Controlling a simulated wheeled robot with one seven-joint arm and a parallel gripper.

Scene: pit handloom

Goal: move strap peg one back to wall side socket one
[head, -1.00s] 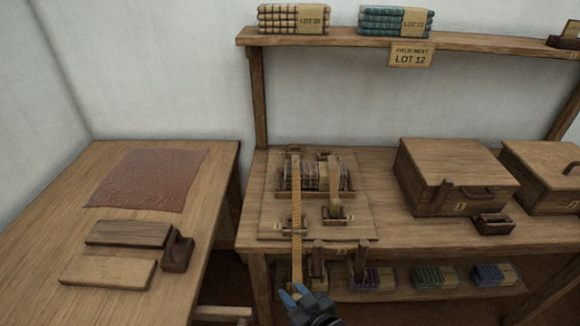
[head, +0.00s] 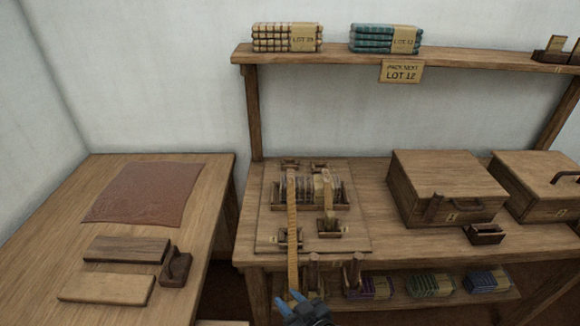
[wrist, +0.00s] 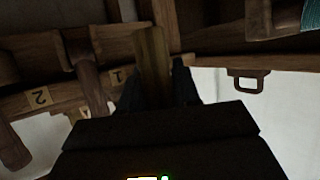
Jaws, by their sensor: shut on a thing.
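My gripper (head: 306,310) is at the bottom of the head view, in front of the table's near edge. It is shut on strap peg one, a wooden piece (wrist: 152,60) between the fingers in the wrist view. A long tan strap (head: 292,215) runs from the peg over the striped roll (head: 322,189) on the board. Wall side socket one (head: 290,164) is at the board's back left, behind the roll; its inside is too small to make out. A near socket (head: 289,238) lies under the strap. A second, shorter strap (head: 328,200) reaches another near socket (head: 328,229).
Two upright wooden posts (head: 353,270) stand at the table's near edge, right of the strap. Wooden chests (head: 447,190) stand to the right. Folded cloth bundles (head: 430,286) lie on a lower shelf. An upper shelf (head: 350,57) spans the back. The left table (head: 215,200) holds boards and a brown cloth.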

